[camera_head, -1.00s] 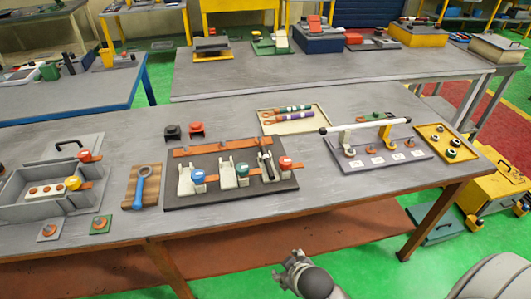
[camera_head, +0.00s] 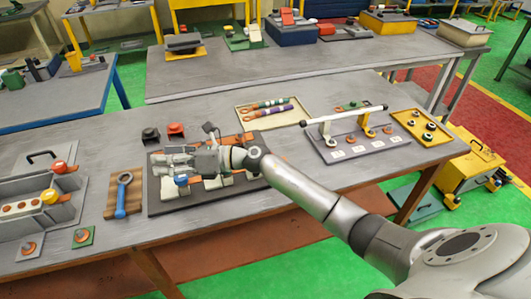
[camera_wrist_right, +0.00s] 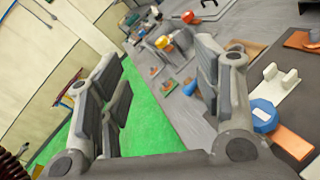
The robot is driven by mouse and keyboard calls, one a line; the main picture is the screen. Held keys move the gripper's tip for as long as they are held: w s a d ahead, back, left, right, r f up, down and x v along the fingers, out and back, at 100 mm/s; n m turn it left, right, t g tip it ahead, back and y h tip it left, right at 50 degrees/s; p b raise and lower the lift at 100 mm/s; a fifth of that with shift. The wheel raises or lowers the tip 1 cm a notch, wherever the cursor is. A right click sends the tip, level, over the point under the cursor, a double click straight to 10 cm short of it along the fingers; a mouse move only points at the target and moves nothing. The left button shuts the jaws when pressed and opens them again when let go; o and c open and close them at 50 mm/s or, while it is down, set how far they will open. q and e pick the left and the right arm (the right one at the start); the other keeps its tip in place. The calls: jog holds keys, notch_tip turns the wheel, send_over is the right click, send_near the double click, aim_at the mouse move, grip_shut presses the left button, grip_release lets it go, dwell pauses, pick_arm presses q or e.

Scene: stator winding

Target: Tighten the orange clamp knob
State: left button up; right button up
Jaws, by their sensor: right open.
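My right gripper (camera_head: 172,160) reaches in from the right and hovers over the dark clamp board (camera_head: 158,206), pointing left. Its fingers are spread and empty, also in the right wrist view (camera_wrist_right: 157,62). A blue knob (camera_head: 181,180) shows just below the fingers; it is also beside the right finger in the wrist view (camera_wrist_right: 264,116). The board's red-orange knob is hidden behind my gripper and arm. At the left, the grey tray (camera_head: 20,232) carries a red-orange knob (camera_head: 58,167) and a yellow-orange knob (camera_head: 50,196). My left gripper is out of view.
A blue-handled wrench (camera_head: 121,195) lies on a wooden block left of the board. Black and red small parts (camera_head: 176,129) stand behind it. A white-barred rack (camera_head: 345,116) and a yellow tray (camera_head: 421,128) stand right.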

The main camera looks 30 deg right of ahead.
jog(key=w+d+f+n+g+h, duration=0.1)
jog(key=d+f+n+g+h, duration=0.25)
jog(key=d, duration=0.25)
jog(key=w+d+f+n+g+h, duration=0.1)
jog(key=d+f+n+g+h, duration=0.1)
jog(key=d+n+g+h, duration=0.25)
jog(key=s+d+r+n+g+h, duration=0.1)
jog(key=d+r+h, duration=0.15)
jog(key=d, duration=0.65)
jog(key=s+d+r+g+h, duration=0.15)
jog(key=d+h, duration=0.25)
jog(key=d, duration=0.6)
jog(key=shift+t+y, duration=0.25)
jog(key=shift+t, duration=0.2)
jog(key=f+p, duration=0.1)
jog(key=f, duration=0.2)
jog(key=f+p, duration=0.1)
jog(key=f, duration=0.2)
jog(key=f+p, duration=0.1)
jog(key=f, duration=0.2)
jog(key=shift+a, duration=0.25)
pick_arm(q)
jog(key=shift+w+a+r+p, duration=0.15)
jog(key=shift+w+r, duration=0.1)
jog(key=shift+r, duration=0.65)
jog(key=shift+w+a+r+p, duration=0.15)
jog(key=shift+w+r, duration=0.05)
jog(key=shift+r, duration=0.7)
pick_arm(e)
jog(key=shift+f, duration=0.7)
